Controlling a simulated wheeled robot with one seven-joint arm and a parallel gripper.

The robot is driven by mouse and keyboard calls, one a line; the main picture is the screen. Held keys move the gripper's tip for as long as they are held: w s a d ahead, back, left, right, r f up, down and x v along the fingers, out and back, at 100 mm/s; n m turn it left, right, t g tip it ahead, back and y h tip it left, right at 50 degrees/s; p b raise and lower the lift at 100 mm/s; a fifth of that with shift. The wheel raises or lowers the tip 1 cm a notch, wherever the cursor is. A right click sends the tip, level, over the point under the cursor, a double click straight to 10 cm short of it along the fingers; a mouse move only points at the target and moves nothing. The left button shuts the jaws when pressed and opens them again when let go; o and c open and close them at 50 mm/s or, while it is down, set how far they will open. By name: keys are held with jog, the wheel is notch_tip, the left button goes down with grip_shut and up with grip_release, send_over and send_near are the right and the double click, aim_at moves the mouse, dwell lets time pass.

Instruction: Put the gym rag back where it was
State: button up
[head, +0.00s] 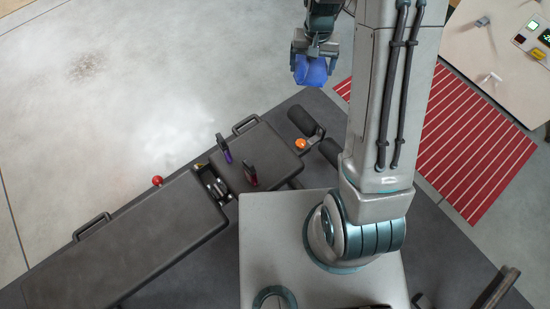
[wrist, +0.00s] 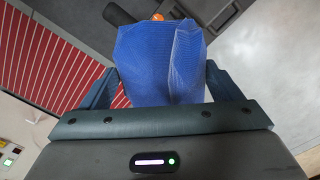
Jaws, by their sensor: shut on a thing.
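The gym rag is a blue folded cloth (head: 311,71). It is held in my gripper (head: 314,62) at the top middle of the head view, in the air beyond the far edge of the dark mat. In the wrist view the rag (wrist: 160,62) fills the space between the two fingers of my gripper (wrist: 160,85) and hides what lies directly behind it. The gripper is shut on it. The place where the rag was before cannot be told from these frames.
A grey bench (head: 125,245) with handles lies on the dark mat (head: 455,255). Beside it are a red ball knob (head: 157,181), an orange knob (head: 300,144) and black rollers (head: 301,121). A red striped mat (head: 475,150) and a pale table (head: 497,50) are at the right. Open floor (head: 150,90) is at the left.

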jog(key=w+a+f+m+b, duration=0.1)
jog(key=a+f+m+b, duration=0.25)
jog(key=f+b, duration=1)
jog(key=a+f+m+b, duration=0.2)
jog(key=f+m+b, duration=0.3)
jog(key=f+b, duration=0.85)
jog(key=b, duration=0.7)
send_over(275, 156)
jog(key=shift+m, duration=0.25)
notch_tip(275, 156, down, 4)
jog(key=shift+w, duration=0.1)
jog(key=shift+f+b, duration=1.2)
jog(key=shift+f, duration=0.75)
jog(key=shift+f, duration=0.1)
